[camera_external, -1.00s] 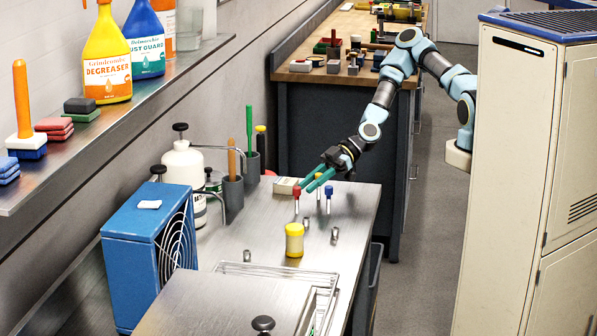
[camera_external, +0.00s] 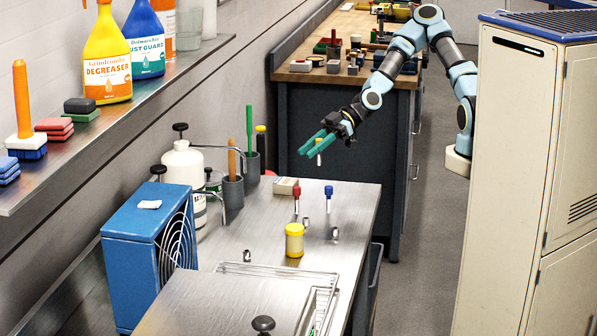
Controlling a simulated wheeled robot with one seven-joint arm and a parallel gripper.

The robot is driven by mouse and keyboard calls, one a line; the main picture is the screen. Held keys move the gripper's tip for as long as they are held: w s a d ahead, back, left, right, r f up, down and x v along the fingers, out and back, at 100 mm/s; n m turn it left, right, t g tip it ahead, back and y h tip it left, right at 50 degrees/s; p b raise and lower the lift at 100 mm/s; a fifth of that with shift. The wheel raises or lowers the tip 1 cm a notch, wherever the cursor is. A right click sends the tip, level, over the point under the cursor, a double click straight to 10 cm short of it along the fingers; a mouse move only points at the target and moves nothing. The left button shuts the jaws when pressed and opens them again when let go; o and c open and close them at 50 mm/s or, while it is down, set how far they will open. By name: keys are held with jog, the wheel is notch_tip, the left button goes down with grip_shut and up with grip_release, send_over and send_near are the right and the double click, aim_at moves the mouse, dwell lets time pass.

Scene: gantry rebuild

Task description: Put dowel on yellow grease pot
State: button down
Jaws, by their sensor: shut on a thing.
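The yellow grease pot (camera_external: 294,241), a short jar with a paler band, stands upright on the steel bench. My gripper (camera_external: 320,144), with green fingers, is shut on a small yellow-topped pin (camera_external: 319,157). It holds the pin in the air above the far end of the bench, beyond the pot and apart from it. Small grey metal cylinders that look like dowels are on the bench: one right of the pot (camera_external: 335,233), one just behind it (camera_external: 306,222), and one to its front left (camera_external: 247,256).
A red-topped pin (camera_external: 297,194) and a blue-topped pin (camera_external: 328,193) stand behind the pot. A blue fan heater (camera_external: 135,255) and a white canister (camera_external: 183,167) are at left. A wire rack (camera_external: 275,270) lies in front. The bench's right side is mostly clear.

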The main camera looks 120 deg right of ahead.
jog(key=w+a+r+n+g+y+b, duration=0.2)
jog(key=w+a+n+y+b, duration=0.35)
jog(key=w+a, duration=0.75)
jog(key=w+a+r+n+g+y+b, duration=0.3)
jog(key=w+a+r+n+y+b, duration=0.15)
jog(key=w+a, duration=0.5)
notch_tip(320, 180, down, 9)
jog(key=s+a+p, duration=0.1)
jog(key=a, duration=0.1)
jog(key=shift+m+g+h+p, duration=0.3)
jog(key=shift+h, duration=0.1)
jog(key=shift+f, duration=0.1)
jog(key=c, duration=0.7)
grip_release()
